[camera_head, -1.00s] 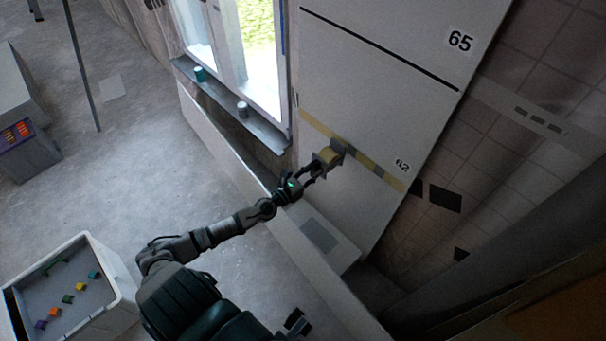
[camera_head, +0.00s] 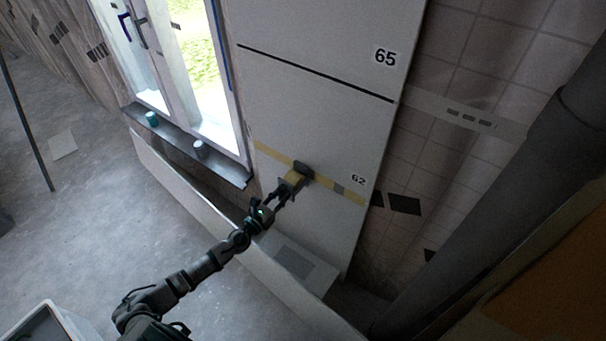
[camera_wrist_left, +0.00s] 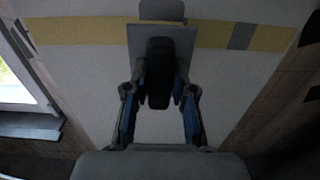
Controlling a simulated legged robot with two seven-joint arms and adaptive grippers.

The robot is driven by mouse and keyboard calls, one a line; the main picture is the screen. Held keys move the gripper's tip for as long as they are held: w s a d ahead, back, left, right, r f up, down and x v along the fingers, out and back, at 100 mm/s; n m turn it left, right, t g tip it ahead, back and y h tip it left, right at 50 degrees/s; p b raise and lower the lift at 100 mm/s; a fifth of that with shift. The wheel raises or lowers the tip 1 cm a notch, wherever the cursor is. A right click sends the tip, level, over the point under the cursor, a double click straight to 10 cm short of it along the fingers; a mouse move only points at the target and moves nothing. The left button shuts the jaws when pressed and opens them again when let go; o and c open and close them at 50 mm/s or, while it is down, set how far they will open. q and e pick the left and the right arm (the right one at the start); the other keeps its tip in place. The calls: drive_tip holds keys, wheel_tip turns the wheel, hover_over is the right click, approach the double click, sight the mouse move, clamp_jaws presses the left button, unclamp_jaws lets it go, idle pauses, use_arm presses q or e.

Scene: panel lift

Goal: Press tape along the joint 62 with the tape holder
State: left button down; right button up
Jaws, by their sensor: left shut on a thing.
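The joint marked 62 runs across the white panel (camera_head: 330,120) and carries a yellow tape band (camera_head: 270,151) with a grey patch (camera_head: 338,188) near its right part. My left gripper (camera_head: 281,194) is shut on the tape holder (camera_head: 295,179), whose grey head lies over the band, left of the 62 label (camera_head: 358,180). In the left wrist view the tape holder (camera_wrist_left: 159,72) sits between the fingers in front of the yellow band (camera_wrist_left: 85,31). A grey patch (camera_wrist_left: 241,36) shows to its right. Whether the holder touches the panel I cannot tell. My right gripper is not in view.
Left of the panel is a window with a sill (camera_head: 185,143) bearing a teal cup (camera_head: 151,118) and a grey cup (camera_head: 200,148). A large grey pipe (camera_head: 500,185) stands at right.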

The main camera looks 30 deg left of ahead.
use_arm(q)
drive_tip(key=shift+w+r, duration=0.1)
drive_tip(key=shift+w+a+f, duration=0.2)
drive_tip(key=shift+a, duration=0.3)
drive_tip(key=shift+w+d+r, duration=0.1)
drive_tip(key=shift+d+r, duration=0.05)
drive_tip(key=shift+d, duration=0.25)
drive_tip(key=shift+w+a, duration=0.1)
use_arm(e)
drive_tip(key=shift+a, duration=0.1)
